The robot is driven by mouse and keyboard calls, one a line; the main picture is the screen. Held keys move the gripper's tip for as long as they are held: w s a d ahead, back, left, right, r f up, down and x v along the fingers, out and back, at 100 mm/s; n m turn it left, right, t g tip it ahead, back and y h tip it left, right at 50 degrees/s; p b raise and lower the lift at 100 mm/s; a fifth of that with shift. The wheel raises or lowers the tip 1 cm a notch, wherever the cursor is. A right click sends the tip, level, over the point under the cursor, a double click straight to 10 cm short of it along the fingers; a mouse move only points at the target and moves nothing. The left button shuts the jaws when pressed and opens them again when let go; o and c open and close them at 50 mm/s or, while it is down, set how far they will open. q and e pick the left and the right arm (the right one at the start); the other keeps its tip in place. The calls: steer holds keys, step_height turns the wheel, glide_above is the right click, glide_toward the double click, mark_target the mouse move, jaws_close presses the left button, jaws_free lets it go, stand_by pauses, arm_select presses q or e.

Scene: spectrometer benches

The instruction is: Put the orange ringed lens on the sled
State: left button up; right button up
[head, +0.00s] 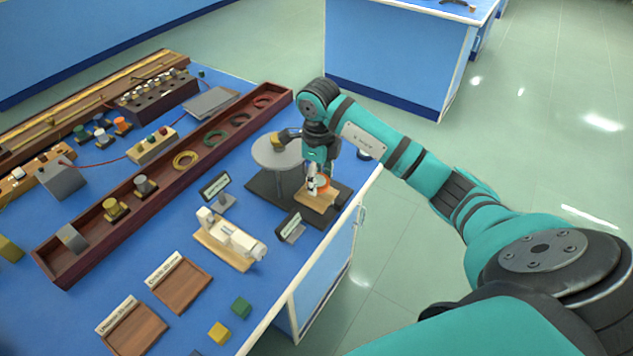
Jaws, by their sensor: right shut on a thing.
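My right gripper (315,185) points down over the near right part of the bench. Directly below is a small light-wood block (314,202), which looks like the sled, on a black plate. The lens is at or just above this wood; I cannot tell whether they touch. My left gripper is not in view.
A round grey disc (277,152) stands close left of my right gripper. Small signs (291,227) and a white device on a wooden base (231,243) stand nearby. A long dark wood tray (150,203) holds rings and metal pieces. The bench's right edge is close.

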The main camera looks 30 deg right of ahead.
steer(key=shift+w, duration=0.3)
step_height(320, 180, down, 4)
steer(key=shift+s+r+p, duration=0.1)
steer(key=shift+r+p, duration=0.15)
steer(key=shift+p, duration=0.3)
steer(key=shift+f, duration=0.1)
steer(key=shift+f, duration=0.15)
steer(key=o, duration=1.1)
steer(key=shift+o, duration=0.2)
steer(key=shift+r, duration=0.25)
step_height(320, 180, up, 12)
steer(key=shift+b, duration=0.9)
